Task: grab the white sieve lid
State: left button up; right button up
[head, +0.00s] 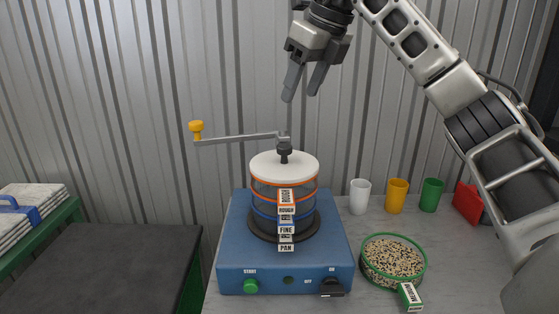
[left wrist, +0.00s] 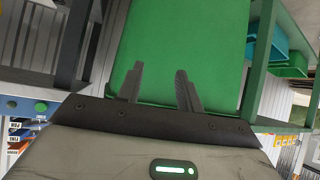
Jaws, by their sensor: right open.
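The white sieve lid (head: 302,165) lies flat on top of the sieve stack (head: 266,196), which stands on the blue shaker base (head: 235,240). A dark knob (head: 285,157) sits over the lid's middle, with a grey crank arm (head: 235,139) reaching left to a yellow grip (head: 196,130). My right gripper (head: 300,96) is open and empty, above the lid and clear of it, fingers pointing down. My left gripper (left wrist: 158,84) shows only in the left wrist view, its fingers apart with nothing between them, in front of a green surface (left wrist: 185,40).
A green-rimmed sieve of grains (head: 393,260) stands right of the base. White (head: 359,197), yellow (head: 396,196) and green (head: 431,195) cups stand behind it, near a red object (head: 467,202). A dark mat (head: 95,265) lies left, bare. A corrugated wall closes the back.

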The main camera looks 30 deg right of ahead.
send_near(285, 146)
jog(key=x, duration=0.5)
jog(key=shift+w+a+f, duration=0.1)
jog(key=shift+a, duration=0.15)
jog(key=shift+d+p+x, duration=0.15)
jog(key=shift+p+x, duration=0.25)
jog(key=shift+x, duration=0.95)
jog(key=shift+d+p+x, duration=0.15)
jog(key=shift+p+x, duration=0.2)
jog(key=shift+x, duration=1)
jog(key=c, duration=1.1)
